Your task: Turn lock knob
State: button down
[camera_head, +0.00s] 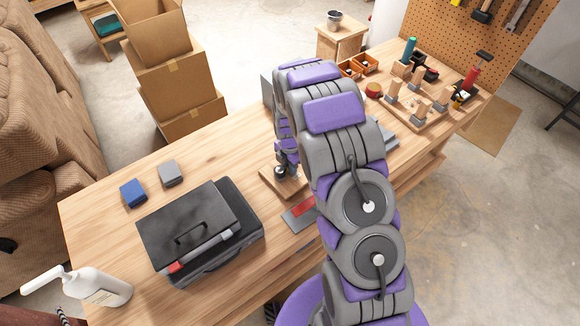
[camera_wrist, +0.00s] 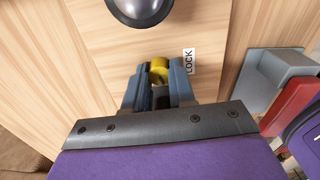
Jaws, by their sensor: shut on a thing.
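The knob's lower part is partly hidden between the fingers. A larger shiny round grey knob (camera_wrist: 140,8) sits on the same board, just beyond the fingertips, cut off by the top edge. In the head view my gripper (camera_head: 288,170) is at the board (camera_head: 272,183) on the workbench; the lock knob cannot be made out there.
A black toolbox (camera_head: 188,222) stands left of the board on the workbench (camera_head: 105,190). A grey-and-red item (camera_head: 300,213) lies close to the board. Blue (camera_head: 133,193) and grey (camera_head: 170,173) blocks lie farther left. Several tools stand at the far right end.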

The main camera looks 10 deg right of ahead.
jog(key=shift+a+r+m+p, duration=0.15)
jog(key=shift+m+p, duration=0.05)
jog(key=shift+m, duration=0.4)
jog(key=shift+a+r+m+p, duration=0.1)
jog(key=shift+a+m+p, duration=0.05)
jog(key=shift+m, duration=0.45)
jog(key=shift+d, duration=0.1)
jog(key=shift+d, duration=0.15)
jog(key=shift+m+p, duration=0.3)
jog(key=shift+m, duration=1.2)
jog(key=c, duration=1.2)
grip_release()
